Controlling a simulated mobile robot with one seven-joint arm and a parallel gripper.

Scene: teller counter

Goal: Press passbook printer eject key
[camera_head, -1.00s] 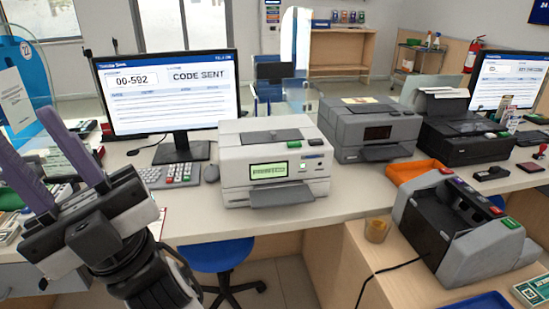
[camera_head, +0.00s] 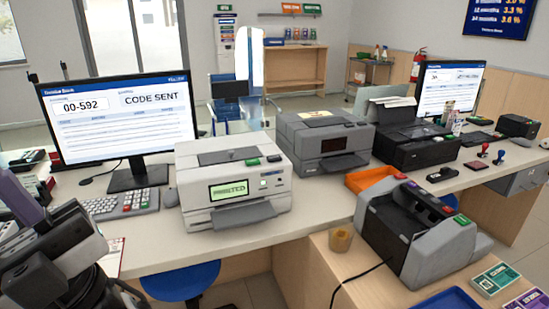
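The passbook printer (camera_head: 231,179) seems to be the light grey machine on the counter, right of the left monitor. Its green display (camera_head: 229,190) reads "PRINTED". A green key (camera_head: 252,162) and a dark key (camera_head: 273,158) sit on its top right edge; their labels are too small to read. Small buttons show on its front beside the display. My gripper (camera_head: 18,198) is at the far left edge, well left of the printer and apart from it. One purple-grey finger shows; the other is cut off. The visible finger stands in its earlier spread position, with nothing seen held.
A monitor (camera_head: 116,115) reading "CODE SENT" and a keyboard (camera_head: 125,203) stand between my gripper and the printer. A mouse (camera_head: 170,197) lies beside it. A darker grey printer (camera_head: 322,141) stands behind right. A banknote counter (camera_head: 420,230) and orange tray (camera_head: 374,180) are right.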

